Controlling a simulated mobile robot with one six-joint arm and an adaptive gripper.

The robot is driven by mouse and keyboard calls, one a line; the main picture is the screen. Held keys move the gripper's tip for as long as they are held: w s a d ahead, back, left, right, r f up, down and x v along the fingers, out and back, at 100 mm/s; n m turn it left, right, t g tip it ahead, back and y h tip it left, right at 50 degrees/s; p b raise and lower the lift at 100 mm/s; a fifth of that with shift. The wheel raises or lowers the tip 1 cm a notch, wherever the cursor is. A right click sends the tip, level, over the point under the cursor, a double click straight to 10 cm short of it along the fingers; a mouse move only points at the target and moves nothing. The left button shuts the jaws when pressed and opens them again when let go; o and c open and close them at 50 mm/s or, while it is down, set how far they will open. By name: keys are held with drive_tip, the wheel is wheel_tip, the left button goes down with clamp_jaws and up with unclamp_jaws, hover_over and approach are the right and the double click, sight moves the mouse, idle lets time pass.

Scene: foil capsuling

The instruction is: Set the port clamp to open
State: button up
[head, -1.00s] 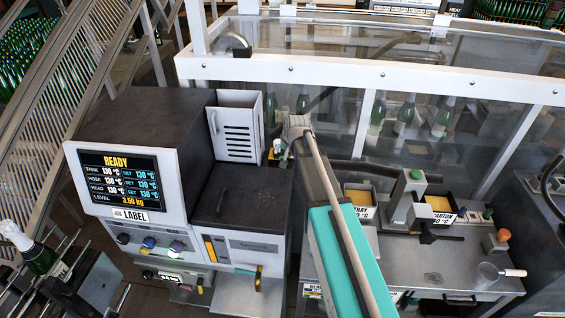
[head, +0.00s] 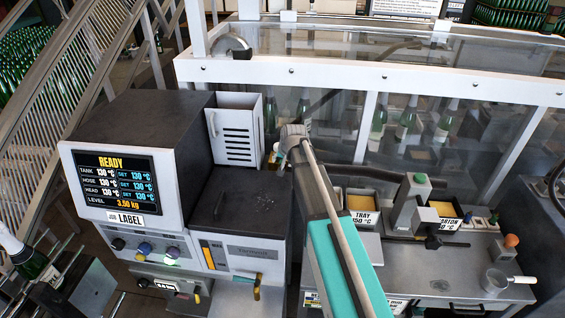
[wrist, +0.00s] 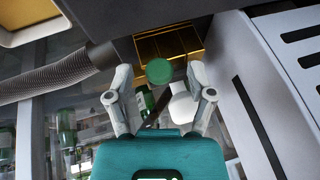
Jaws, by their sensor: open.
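My gripper (wrist: 158,78) is open in the wrist view, with a pale finger on each side. A round green knob or cap (wrist: 159,71) shows between the fingertips; I cannot tell whether it is within their reach or touched. A gold block (wrist: 168,44) lies beyond it, and a white rounded part (wrist: 184,105) sits beside the right finger. I cannot tell for sure which part is the port clamp, or its setting. In the head view my arm's end is beside the labeller's right side, and its fingers are hard to make out.
The dark-topped machine (head: 245,205) with a READY screen (head: 117,182) stands left of my arm. A white slotted panel (head: 236,130) rises behind it. A clear-walled enclosure (head: 400,75) with bottles is behind. A bench (head: 430,285) with trays lies right. A ribbed hose (wrist: 50,78) passes left of my gripper.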

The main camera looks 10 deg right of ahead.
clamp_jaws()
